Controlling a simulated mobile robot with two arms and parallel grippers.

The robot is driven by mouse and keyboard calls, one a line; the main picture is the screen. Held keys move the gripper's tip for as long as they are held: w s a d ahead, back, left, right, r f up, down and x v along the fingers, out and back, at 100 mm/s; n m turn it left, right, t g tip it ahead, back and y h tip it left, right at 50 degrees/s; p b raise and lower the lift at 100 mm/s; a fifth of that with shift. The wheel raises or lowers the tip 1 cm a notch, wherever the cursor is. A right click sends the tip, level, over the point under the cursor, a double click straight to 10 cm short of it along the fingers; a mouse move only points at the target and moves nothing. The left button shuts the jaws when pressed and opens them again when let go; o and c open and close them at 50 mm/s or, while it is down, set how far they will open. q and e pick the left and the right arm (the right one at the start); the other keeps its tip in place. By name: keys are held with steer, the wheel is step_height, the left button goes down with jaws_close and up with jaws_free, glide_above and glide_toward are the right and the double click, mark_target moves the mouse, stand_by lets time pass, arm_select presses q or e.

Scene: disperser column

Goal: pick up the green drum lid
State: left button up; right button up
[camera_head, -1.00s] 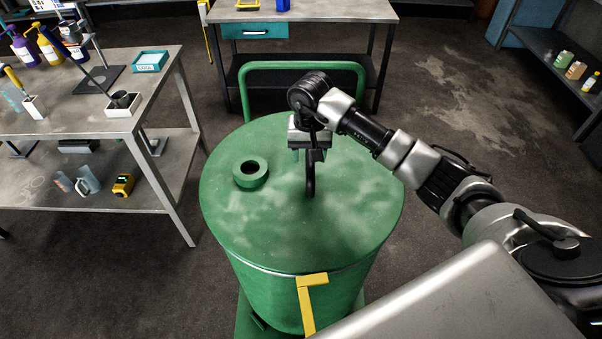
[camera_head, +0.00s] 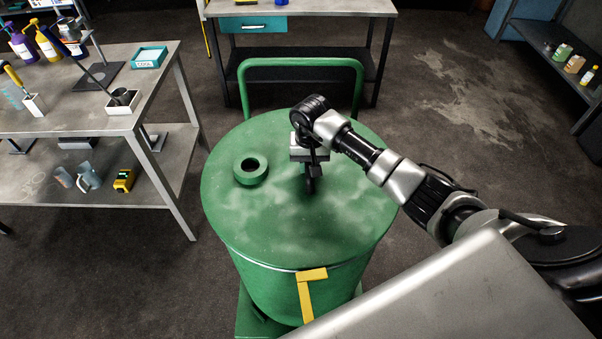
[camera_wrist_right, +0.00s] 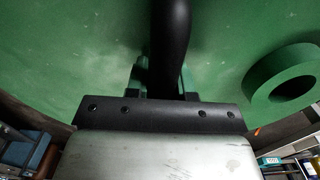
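The green drum lid (camera_head: 290,230) is the round, scuffed top of the green drum (camera_head: 265,290); it also fills the upper part of the right wrist view (camera_wrist_right: 75,50). A raised green ring (camera_head: 251,170) with a dark hole sits left of its middle, and at the right in the wrist view (camera_wrist_right: 287,80). My right gripper (camera_head: 310,175) points down close over the lid, right of the ring. Its fingers look apart, with a dark bar in front of the gap. Whether they touch anything on the lid is hidden. My left gripper is out of view.
A yellow bracket-shaped piece (camera_head: 307,292) is on the drum's front rim. A green rail (camera_head: 300,64) rises behind the drum. A grey workbench (camera_head: 80,115) with bottles and tools stands left, another table (camera_head: 320,10) behind, and a shelf (camera_head: 555,60) right. Bare floor lies between.

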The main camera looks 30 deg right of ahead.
jaws_close()
steer(key=shift+w+r, duration=0.1)
steer(key=shift+r, duration=0.05)
